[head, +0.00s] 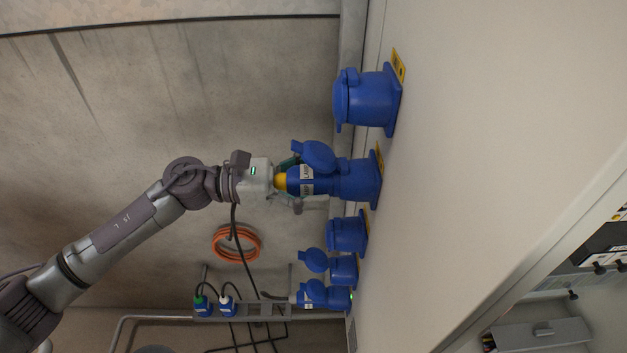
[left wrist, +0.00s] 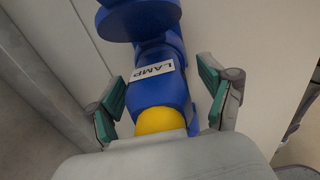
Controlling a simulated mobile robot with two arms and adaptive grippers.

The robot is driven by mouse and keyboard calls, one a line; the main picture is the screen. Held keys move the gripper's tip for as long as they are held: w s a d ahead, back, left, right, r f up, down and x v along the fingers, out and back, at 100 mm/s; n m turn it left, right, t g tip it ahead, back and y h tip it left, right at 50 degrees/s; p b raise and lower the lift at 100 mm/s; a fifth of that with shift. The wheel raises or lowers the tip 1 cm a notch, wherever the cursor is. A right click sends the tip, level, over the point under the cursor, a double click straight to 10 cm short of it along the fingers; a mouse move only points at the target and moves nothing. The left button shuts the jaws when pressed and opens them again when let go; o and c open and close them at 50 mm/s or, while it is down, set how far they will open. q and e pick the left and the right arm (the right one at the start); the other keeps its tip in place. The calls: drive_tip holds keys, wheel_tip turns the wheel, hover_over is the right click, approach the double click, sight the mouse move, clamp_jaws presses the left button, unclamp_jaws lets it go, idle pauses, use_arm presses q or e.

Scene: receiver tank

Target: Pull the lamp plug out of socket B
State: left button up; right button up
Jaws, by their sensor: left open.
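The lamp plug (head: 307,180) is blue with a yellow end and a white tag. The tag reads LAMP in the left wrist view, where the plug (left wrist: 158,93) fills the middle. It sits in a blue wall socket (head: 358,180) with its round lid (head: 318,155) swung open; the yellow plate beside this socket is too small to read. My left gripper (head: 294,178) is open at the plug's yellow end. In the left wrist view its green-padded fingers (left wrist: 164,97) stand on either side of the plug, with gaps visible. My right gripper is not in view.
Other blue sockets line the same pale panel: a closed one (head: 362,98) above, and several below. The lowest (head: 338,298) also holds a plug. A coiled orange hose (head: 236,243) and a rack with two plugs (head: 203,307) are behind. A dark cable hangs near my left gripper.

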sight(283, 182)
use_arm(q)
drive_tip(key=shift+s+d+b, duration=0.15)
drive_tip(key=shift+s+b, duration=0.05)
drive_tip(key=shift+b, duration=0.2)
clamp_jaws()
idle(0.5)
drive_tip(key=shift+w+a+f+b, duration=0.15)
drive_tip(key=shift+a+b, duration=0.3)
drive_tip(key=shift+b, duration=0.25)
drive_tip(key=shift+a+b, duration=0.5)
drive_tip(key=shift+a, duration=0.7)
drive_tip(key=shift+a+b, duration=0.5)
drive_tip(key=shift+b, duration=0.05)
drive_tip(key=shift+a+b, duration=0.5)
drive_tip(key=shift+a, duration=0.25)
